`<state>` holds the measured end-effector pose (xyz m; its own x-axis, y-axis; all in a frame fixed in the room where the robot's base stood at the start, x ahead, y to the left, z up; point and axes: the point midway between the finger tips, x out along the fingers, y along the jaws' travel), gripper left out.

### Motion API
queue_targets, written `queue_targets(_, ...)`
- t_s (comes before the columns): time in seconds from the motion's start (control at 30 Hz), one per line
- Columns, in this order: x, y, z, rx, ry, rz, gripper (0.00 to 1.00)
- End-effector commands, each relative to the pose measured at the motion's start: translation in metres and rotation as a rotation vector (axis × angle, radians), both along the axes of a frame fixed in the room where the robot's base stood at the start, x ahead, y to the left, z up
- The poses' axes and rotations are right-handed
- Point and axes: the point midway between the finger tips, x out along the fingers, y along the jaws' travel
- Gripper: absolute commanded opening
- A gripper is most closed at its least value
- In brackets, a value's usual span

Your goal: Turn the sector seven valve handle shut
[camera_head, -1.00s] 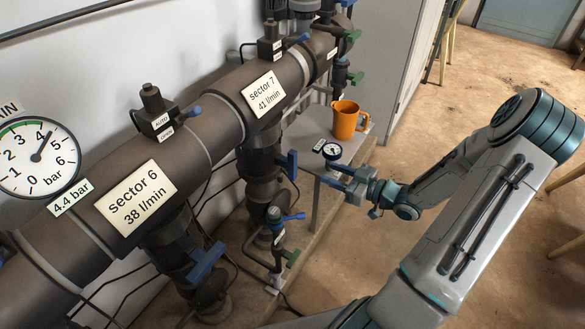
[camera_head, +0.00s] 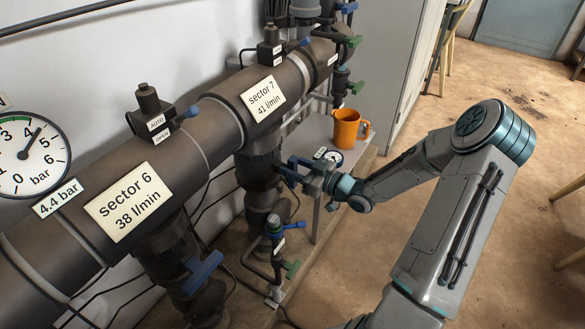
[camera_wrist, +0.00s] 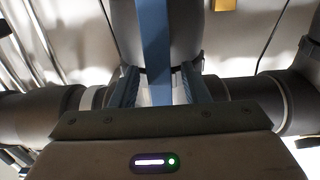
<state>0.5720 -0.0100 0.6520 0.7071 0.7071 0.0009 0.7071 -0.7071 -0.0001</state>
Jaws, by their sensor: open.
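The sector seven valve handle is a blue bar that shows upright in the wrist view (camera_wrist: 155,45), running along the grey branch pipe behind it. In the head view the handle is mostly covered by my gripper. My gripper (camera_head: 297,170) is open at that valve, below the "sector 7, 41 l/min" label (camera_head: 263,96). In the wrist view its two blue fingers (camera_wrist: 160,88) stand on either side of the handle. I cannot tell whether either finger touches it. The handle's lower end is hidden behind my gripper's body.
The sector 6 valve has a similar blue handle (camera_head: 202,272) at lower left. A small blue-handled tap (camera_head: 290,226) stands just below my gripper. An orange jug (camera_head: 349,128) and a small gauge (camera_head: 333,157) are on the shelf behind.

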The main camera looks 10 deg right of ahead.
Motion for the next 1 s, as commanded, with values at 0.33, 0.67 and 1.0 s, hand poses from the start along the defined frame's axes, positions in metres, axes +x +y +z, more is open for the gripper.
queue_targets(0.33, 0.0045, 0.0047, -0.0001, -0.001, 0.001, 0.0, 0.42)
queue_targets(0.67, 0.0042, 0.0045, -0.0001, -0.001, 0.0, 0.0, 0.0)
queue_targets(1.0, 0.0027, 0.0062, -0.0017, -0.061, -0.059, 0.0, 0.0)
